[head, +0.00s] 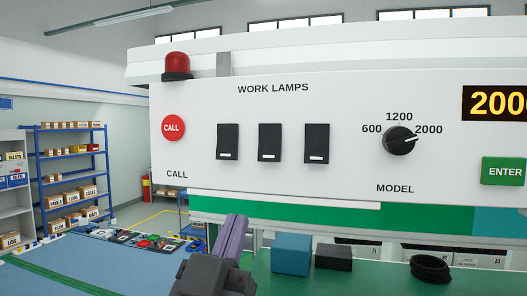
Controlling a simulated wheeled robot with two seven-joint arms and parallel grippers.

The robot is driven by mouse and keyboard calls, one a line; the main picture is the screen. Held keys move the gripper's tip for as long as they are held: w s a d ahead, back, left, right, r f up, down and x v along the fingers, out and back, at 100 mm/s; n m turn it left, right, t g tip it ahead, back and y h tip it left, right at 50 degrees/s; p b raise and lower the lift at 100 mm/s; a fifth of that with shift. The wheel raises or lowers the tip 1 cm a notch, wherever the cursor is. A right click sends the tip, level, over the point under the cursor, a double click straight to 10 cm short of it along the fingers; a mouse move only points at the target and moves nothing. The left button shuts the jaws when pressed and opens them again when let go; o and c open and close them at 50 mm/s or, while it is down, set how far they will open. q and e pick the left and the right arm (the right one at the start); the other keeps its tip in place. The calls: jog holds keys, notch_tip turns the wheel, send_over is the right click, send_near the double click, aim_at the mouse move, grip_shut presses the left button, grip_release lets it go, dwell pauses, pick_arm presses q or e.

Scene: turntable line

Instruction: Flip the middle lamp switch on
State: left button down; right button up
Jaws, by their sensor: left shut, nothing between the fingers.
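Three black rocker switches sit in a row under the words WORK LAMPS on the white panel (340,95). The middle lamp switch (270,142) has a white mark near its bottom edge. The left switch (228,142) and right switch (317,143) look the same, each with its white mark low. My left gripper (236,220) is shut and empty, with purple-grey fingers pointing up. In the picture it is below the switches, slightly left of the middle one, and apart from them. My right gripper is not in view.
The panel also has a red CALL button (172,128), a red lamp (177,66), a MODEL knob (401,140) and a green ENTER button (503,171). Below, a blue block (291,254), a black block (334,257) and black rings (430,268) lie on the green bench (375,279).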

aim_at(269, 149)
pick_arm(q)
jog(key=shift+r, duration=0.15)
jog(key=shift+w+d+f+p+x, duration=0.1)
jog(key=shift+w+f+p+x, duration=0.25)
jog(key=shift+p+x, duration=1.15)
jog(key=shift+w+d+f+p+x, duration=0.1)
jog(key=shift+w+f+p+x, duration=0.25)
jog(key=shift+x, duration=2.4)
jog(key=shift+w+d+f+p+x, duration=0.15)
jog(key=shift+f+p+x, duration=0.5)
jog(key=shift+x, duration=1.45)
jog(key=shift+a+r, duration=0.1)
jog(key=shift+r, duration=0.05)
